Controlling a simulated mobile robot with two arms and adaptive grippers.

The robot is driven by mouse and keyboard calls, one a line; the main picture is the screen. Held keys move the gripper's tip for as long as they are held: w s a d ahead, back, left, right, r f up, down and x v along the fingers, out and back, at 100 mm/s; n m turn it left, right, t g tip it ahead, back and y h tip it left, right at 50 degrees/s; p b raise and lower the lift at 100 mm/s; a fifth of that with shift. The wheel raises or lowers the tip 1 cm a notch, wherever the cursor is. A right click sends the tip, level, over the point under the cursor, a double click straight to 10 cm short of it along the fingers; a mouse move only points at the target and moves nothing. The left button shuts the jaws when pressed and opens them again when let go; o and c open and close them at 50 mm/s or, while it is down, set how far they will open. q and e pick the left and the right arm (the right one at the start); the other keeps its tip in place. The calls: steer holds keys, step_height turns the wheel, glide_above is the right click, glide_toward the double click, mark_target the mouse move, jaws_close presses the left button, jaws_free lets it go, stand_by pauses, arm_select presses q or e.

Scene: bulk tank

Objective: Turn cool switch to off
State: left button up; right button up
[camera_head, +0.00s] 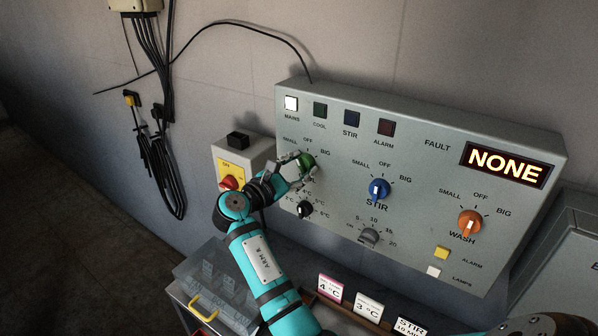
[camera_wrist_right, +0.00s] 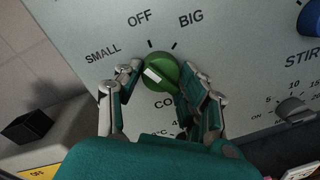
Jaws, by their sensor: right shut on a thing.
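The cool switch is a green rotary knob (camera_head: 306,161) at the left of the grey control panel (camera_head: 420,140), below the dark green COOL lamp (camera_head: 320,110). In the right wrist view the green knob (camera_wrist_right: 165,67) has a white mark on its left side, towards the SMALL side rather than OFF at the top. The exact angle is hard to tell. My right gripper (camera_head: 301,166) is at the knob, its fingers on both sides and shut on it. The wrist view shows the fingertips (camera_wrist_right: 162,74) left and right of the knob. My left gripper is not in view.
A blue STIR knob (camera_head: 379,188) and an orange WASH knob (camera_head: 470,222) sit to the right. A small black temperature knob (camera_head: 305,209) is close below my gripper. A box with a red switch (camera_head: 229,183) stands left of the panel. The fault display (camera_head: 506,165) reads NONE.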

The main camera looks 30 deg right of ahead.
steer(key=m+b, duration=0.2)
steer(key=m, duration=0.1)
steer(key=shift+m, duration=0.4)
steer(key=shift+r+m+t+b, duration=0.15)
steer(key=shift+m+t+b, duration=0.15)
steer(key=shift+m+b, duration=0.25)
steer(key=shift+m, duration=0.25)
steer(key=shift+r, duration=0.1)
steer(key=o, duration=1.2)
steer(key=shift+c, duration=0.2)
